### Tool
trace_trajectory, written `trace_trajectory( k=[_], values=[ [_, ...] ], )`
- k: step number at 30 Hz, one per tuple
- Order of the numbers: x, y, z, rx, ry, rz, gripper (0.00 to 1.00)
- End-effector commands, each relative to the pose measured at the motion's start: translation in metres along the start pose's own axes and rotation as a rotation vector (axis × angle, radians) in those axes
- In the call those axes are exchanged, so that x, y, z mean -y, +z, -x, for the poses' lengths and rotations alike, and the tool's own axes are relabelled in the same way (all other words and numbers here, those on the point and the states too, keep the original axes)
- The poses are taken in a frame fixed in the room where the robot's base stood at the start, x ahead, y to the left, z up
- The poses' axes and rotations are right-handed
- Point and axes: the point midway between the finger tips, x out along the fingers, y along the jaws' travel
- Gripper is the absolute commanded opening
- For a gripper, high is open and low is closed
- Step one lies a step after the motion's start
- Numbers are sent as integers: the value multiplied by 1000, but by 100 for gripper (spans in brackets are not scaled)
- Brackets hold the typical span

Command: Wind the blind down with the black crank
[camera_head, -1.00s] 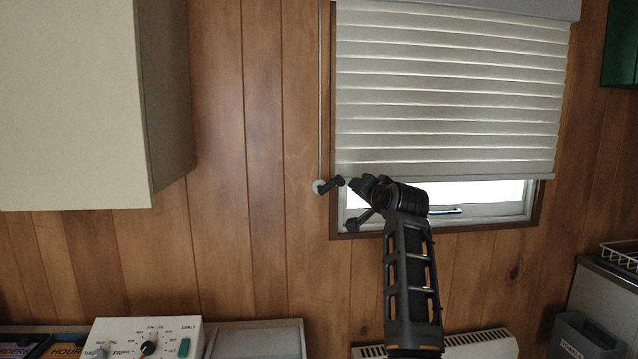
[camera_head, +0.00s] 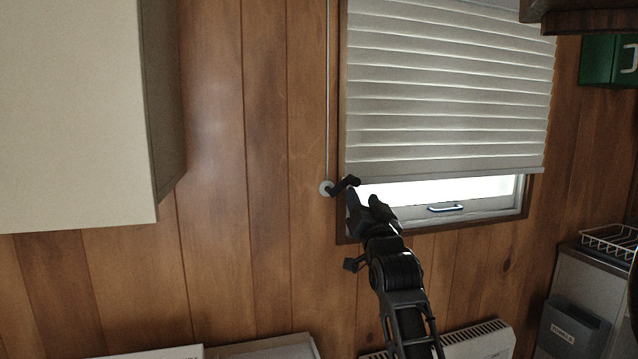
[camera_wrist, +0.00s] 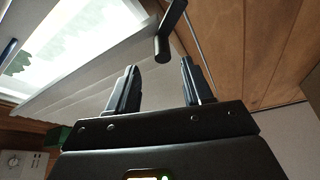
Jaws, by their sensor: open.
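The black crank (camera_head: 343,186) sits on a round pale mount on the wood wall, left of the window, at the foot of a thin vertical rod (camera_head: 327,90). The blind (camera_head: 445,100) is white and slatted, and covers most of the window; a bright strip of glass (camera_head: 440,192) shows below its bottom rail. My gripper (camera_head: 367,200) is just below and right of the crank in the head view, open and empty. In the wrist view the crank handle (camera_wrist: 170,32) hangs beyond the gap between my two open fingers (camera_wrist: 157,82), apart from them.
A cream wall cabinet (camera_head: 70,110) juts out at the upper left. A heater (camera_head: 480,340) is low under the window. A wire basket (camera_head: 608,240) and a grey bin (camera_head: 572,328) are at the right. The wall between cabinet and window is clear.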

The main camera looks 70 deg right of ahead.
Motion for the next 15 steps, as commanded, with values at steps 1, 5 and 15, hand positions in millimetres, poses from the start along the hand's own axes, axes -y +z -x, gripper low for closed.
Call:
trace_trajectory(
  k=[1,5,15],
  values=[
    [-3,-3,2,-9,2,6,51],
    [-3,-6,-6,-14,2,9,51],
    [-2,-7,-58,-14,1,7,51]
  ],
)
